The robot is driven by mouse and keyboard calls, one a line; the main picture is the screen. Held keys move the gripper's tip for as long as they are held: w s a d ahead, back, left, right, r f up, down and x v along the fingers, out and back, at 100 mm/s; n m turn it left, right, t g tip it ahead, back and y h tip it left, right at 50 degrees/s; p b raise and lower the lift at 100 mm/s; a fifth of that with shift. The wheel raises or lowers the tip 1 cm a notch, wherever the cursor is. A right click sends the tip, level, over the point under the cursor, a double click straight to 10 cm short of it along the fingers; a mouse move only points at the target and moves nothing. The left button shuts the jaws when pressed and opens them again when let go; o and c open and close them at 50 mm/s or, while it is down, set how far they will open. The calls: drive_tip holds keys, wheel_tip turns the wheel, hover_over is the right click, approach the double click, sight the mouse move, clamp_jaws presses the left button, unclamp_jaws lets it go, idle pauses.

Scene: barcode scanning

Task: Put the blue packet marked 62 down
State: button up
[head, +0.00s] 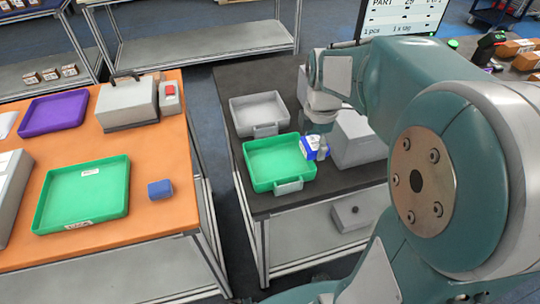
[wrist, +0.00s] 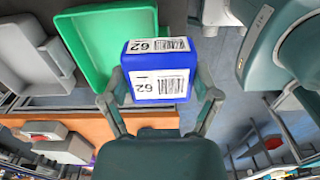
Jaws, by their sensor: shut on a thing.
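My gripper (head: 322,139) is shut on the blue packet (head: 309,149). In the wrist view the blue packet (wrist: 160,88) sits between the two fingers (wrist: 162,92), with white barcode labels reading 62 on two faces. In the head view it is at the right edge of the green tray (head: 262,184) on the dark table. Whether it touches the tray or hangs above it I cannot tell. The tray looks empty. In the wrist view the green tray (wrist: 85,35) lies behind and left of the packet.
A grey tray (head: 258,110) stands behind the green one, and a grey box (head: 358,145) is close on the right. The orange table (head: 140,220) at left holds another green tray (head: 85,195), a small blue box (head: 160,190) and a purple tray (head: 54,113). A gap separates the tables.

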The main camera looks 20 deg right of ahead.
drive_tip(key=w+a+f, duration=0.4)
drive_tip(key=w+a, duration=0.1)
drive_tip(key=a, duration=0.2)
hover_over(262, 168)
wheel_tip(262, 168, down, 6)
drive_tip(key=shift+s+r, duration=0.1)
drive_tip(key=shift+r, duration=0.1)
drive_tip(key=shift+f, duration=1.6)
drive_tip(key=o, duration=1.1)
drive_tip(key=shift+f, duration=0.1)
